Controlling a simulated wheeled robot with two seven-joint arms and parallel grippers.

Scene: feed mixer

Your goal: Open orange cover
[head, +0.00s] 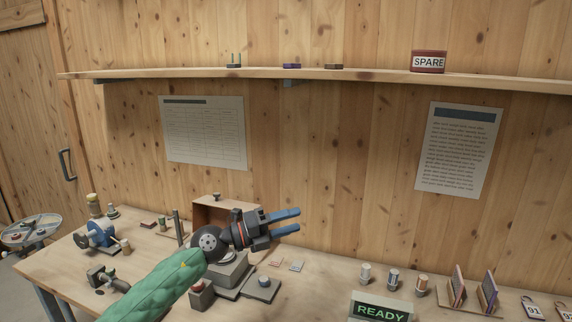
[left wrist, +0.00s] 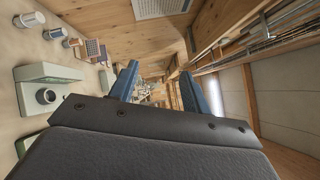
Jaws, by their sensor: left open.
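No cover that is plainly orange shows in either view. A wooden box with a brownish-orange front (head: 211,215) stands at the back of the bench, partly hidden behind my left wrist; I cannot tell whether that front is the cover. My left gripper (head: 298,220) is open and empty, above the bench to the right of the box, its blue fingers pointing right. In the left wrist view the two blue fingers (left wrist: 158,82) are apart with nothing between them. My right gripper is in neither view.
A grey device (head: 230,272) sits below my left arm. A blue machine (head: 98,234) is at the left. A READY display (head: 381,310), several small cans and upright card holders (head: 471,292) stand at the right. A shelf (head: 380,76) runs along the wall above.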

